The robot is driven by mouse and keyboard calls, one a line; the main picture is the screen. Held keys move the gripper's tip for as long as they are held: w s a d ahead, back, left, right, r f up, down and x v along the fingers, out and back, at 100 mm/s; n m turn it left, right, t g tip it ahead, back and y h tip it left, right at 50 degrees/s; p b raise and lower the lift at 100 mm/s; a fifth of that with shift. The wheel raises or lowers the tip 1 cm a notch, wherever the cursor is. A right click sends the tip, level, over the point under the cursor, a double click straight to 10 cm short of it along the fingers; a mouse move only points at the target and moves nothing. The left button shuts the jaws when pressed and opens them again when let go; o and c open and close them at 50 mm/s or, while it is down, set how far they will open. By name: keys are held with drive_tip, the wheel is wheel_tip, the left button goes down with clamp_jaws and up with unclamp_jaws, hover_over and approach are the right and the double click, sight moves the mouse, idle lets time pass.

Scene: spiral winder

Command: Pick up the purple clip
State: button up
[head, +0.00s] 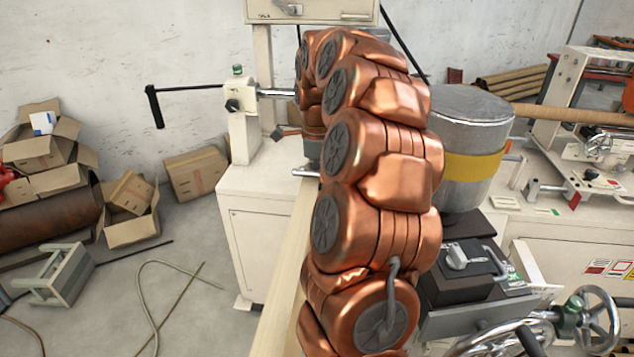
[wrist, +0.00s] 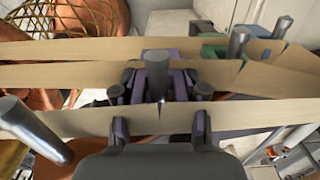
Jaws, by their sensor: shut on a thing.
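The purple clip (wrist: 178,84) shows in the wrist view at the upper middle, partly hidden behind a grey post and a tan strip. My gripper (wrist: 160,92) reaches up from the bottom of the wrist view, and its fingers pass behind the nearest strip. Its dark fingertips lie at both sides of the clip and are shut on it. The exact contact is partly covered. In the head view my copper arm fills the middle, and neither the gripper nor the clip shows.
In the wrist view, tan strips (wrist: 262,118) cross close around the gripper. Grey posts stand at the left (wrist: 32,128), in the middle (wrist: 157,75) and at the upper right (wrist: 238,42). In the head view, a silver drum (head: 475,140) stands right of my arm.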

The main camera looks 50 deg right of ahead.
drive_tip(key=w+a+b, duration=0.1)
drive_tip(key=w+a, duration=0.4)
drive_tip(key=w, duration=0.2)
drive_tip(key=w+a+r+b, duration=0.1)
drive_tip(key=w+a+b, duration=0.1)
drive_tip(key=w+a, duration=0.3)
drive_tip(key=shift+w+a, duration=0.15)
drive_tip(key=shift+w, duration=1.25)
drive_tip(key=shift+r, duration=0.1)
drive_tip(key=w+a+p, duration=0.2)
drive_tip(key=w+a, duration=0.2)
drive_tip(key=w, duration=0.3)
drive_tip(key=shift+a+p, duration=0.35)
drive_tip(key=shift+a, duration=0.05)
idle(0.8)
